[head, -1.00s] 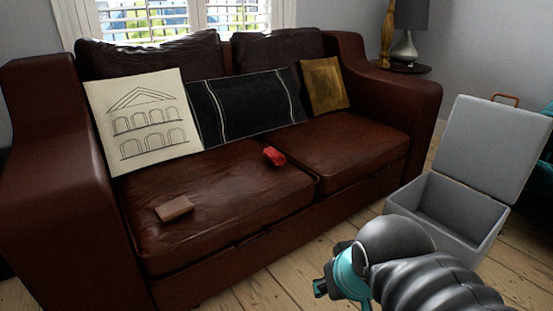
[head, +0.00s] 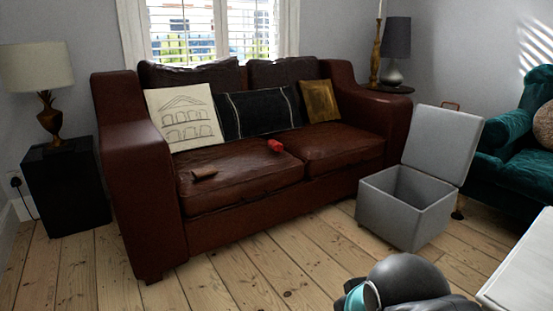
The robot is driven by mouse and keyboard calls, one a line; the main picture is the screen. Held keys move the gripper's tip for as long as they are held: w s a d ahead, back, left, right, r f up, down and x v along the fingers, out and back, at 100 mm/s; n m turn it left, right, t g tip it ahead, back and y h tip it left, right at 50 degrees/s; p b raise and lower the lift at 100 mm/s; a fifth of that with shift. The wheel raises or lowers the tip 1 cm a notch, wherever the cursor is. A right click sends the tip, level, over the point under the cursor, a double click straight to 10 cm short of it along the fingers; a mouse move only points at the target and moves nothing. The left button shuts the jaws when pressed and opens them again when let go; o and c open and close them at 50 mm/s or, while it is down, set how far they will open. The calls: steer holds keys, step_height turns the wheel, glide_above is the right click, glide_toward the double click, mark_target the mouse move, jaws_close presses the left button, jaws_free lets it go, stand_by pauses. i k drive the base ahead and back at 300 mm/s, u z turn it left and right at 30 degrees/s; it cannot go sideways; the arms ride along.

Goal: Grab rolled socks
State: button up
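A small red bundle (head: 275,146), which looks like the rolled socks, lies on the sofa seat near the gap between the two cushions. A small flat brown object (head: 204,173) lies on the left seat cushion; I cannot tell what it is. The brown leather sofa (head: 240,225) stands across the middle of the view. Part of my arm shows at the bottom edge, well apart from the sofa. The fingers of my gripper are cut off below the picture.
An open grey storage box (head: 405,210) with its lid raised stands on the floor right of the sofa. A white table edge (head: 525,270) is at the lower right, with a teal armchair (head: 505,150) behind it. Bare floorboards lie before the sofa.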

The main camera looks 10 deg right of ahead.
mark_target(275, 145)
steer(key=z, duration=0.5)
steer(key=i, duration=3.1)
steer(key=u, duration=2.4)
